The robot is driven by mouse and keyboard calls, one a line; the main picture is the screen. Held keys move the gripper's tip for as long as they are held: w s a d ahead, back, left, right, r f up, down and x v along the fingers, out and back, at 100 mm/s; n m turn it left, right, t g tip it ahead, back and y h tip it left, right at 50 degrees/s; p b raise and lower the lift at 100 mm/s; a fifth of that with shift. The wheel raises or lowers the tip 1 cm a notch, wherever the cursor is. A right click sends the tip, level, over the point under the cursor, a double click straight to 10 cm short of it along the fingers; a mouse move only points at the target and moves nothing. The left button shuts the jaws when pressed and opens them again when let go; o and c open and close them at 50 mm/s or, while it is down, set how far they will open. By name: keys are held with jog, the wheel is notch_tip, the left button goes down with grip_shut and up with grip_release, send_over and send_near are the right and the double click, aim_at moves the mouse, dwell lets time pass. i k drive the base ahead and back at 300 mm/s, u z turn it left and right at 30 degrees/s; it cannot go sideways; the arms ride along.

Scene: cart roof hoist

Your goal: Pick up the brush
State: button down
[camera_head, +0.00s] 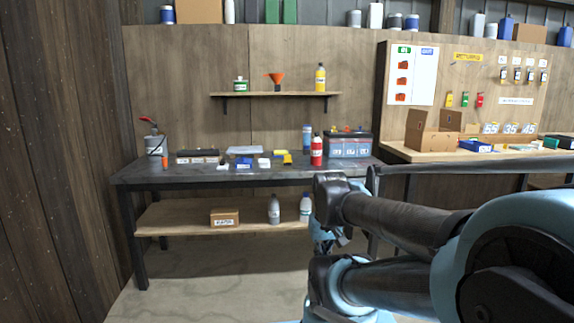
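I cannot make out a brush for certain. Several small items lie on the dark workbench (215,176), among them a yellow item (284,158), a white and blue item (264,163) and a blue item (243,163); they are too small to identify. My arm reaches in from the right of the head view. My gripper (328,243) seems to hang at the arm's far end, in front of the bench and below its top. It is partly hidden by the arm, and its fingers cannot be read.
A red bottle (316,150) and a clear blue-labelled box (348,146) stand at the bench's right. A grey can (155,144) stands at its left end. The lower shelf (180,218) holds a carton (224,217) and bottles. The floor (215,270) in front is clear.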

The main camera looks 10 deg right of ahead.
aim_at(287, 160)
jog(key=z, duration=0.05)
jog(key=k, duration=0.55)
jog(key=u, duration=0.2)
jog(key=i, duration=1.95)
jog(key=z, duration=1)
jog(key=i, duration=0.4)
jog(key=z, duration=0.2)
